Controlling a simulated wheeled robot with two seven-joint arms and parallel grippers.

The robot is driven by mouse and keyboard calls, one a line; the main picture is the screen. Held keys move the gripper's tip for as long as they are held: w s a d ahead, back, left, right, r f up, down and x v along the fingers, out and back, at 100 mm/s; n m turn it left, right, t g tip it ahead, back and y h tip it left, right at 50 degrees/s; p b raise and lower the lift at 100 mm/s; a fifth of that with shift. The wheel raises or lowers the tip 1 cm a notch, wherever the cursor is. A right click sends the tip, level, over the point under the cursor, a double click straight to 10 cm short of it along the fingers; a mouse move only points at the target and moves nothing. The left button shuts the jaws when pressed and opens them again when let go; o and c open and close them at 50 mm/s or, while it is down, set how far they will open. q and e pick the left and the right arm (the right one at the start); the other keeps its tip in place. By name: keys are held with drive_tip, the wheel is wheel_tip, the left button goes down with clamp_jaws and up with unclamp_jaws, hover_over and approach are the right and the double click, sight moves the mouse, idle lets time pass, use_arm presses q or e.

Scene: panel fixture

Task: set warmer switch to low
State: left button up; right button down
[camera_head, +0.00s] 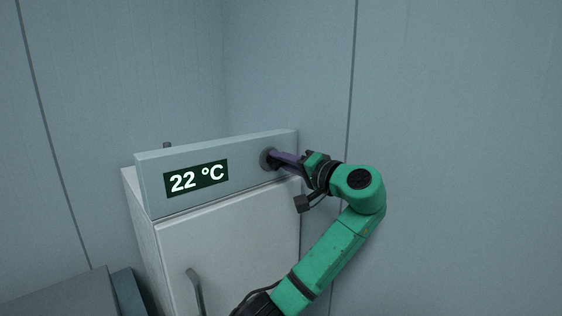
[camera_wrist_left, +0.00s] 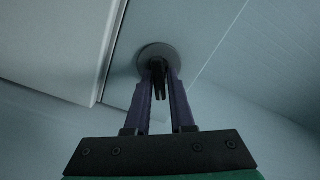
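The warmer switch is a dark knob on a round grey base (camera_head: 267,158) at the right end of the warmer's slanted front panel. The left wrist view shows the round base at top centre with the dark knob (camera_wrist_left: 158,76) in front of it. My left gripper (camera_head: 278,159) reaches the switch from the right. Its two purple fingers (camera_wrist_left: 160,82) lie on both sides of the knob and appear closed on it. The fingers hide most of the knob in the head view, and I see no position marks. The display (camera_head: 196,178) reads 22 °C. My right gripper is not in view.
The white warmer cabinet (camera_head: 225,250) stands below the panel, with a vertical door handle (camera_head: 195,290). A grey object (camera_head: 62,295) is at the lower left. Plain wall panels (camera_head: 455,130) rise behind, and the space to the right is free.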

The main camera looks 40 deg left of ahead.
use_arm(q)
drive_tip(key=shift+o, duration=1.1)
drive_tip(key=shift+d, duration=0.1)
drive_tip(key=shift+d, duration=0.15)
drive_tip(key=s+d+b, duration=0.1)
drive_tip(key=d+b, duration=0.2)
drive_tip(key=d, duration=1.1)
drive_tip(key=shift+s+d, duration=0.1)
drive_tip(key=shift+d, duration=0.05)
